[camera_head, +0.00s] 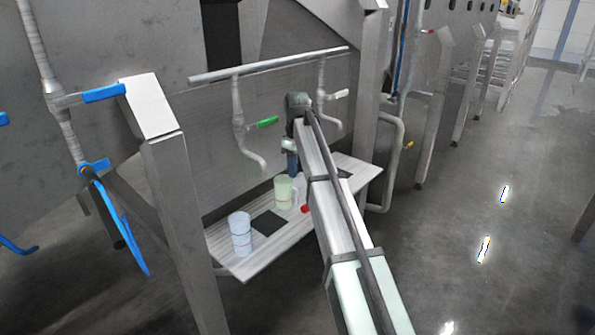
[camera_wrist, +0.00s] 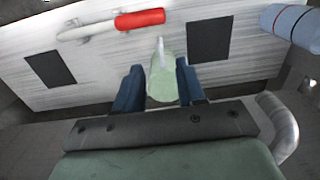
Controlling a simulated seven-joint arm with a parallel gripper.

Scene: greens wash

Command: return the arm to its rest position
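In the head view the mug stands upright on the shelf (camera_head: 232,262). My arm reaches in from the lower right and hides part of the shelf.
A bluish-white cup (camera_head: 240,240) stands at the shelf's near left. Dark squares (camera_head: 270,222) (camera_wrist: 50,68) mark the shelf. A red-handled tap (camera_wrist: 140,19) shows beside the mug. A green-handled tap (camera_head: 262,123) and a pipe (camera_head: 270,64) are above. Open floor lies right.

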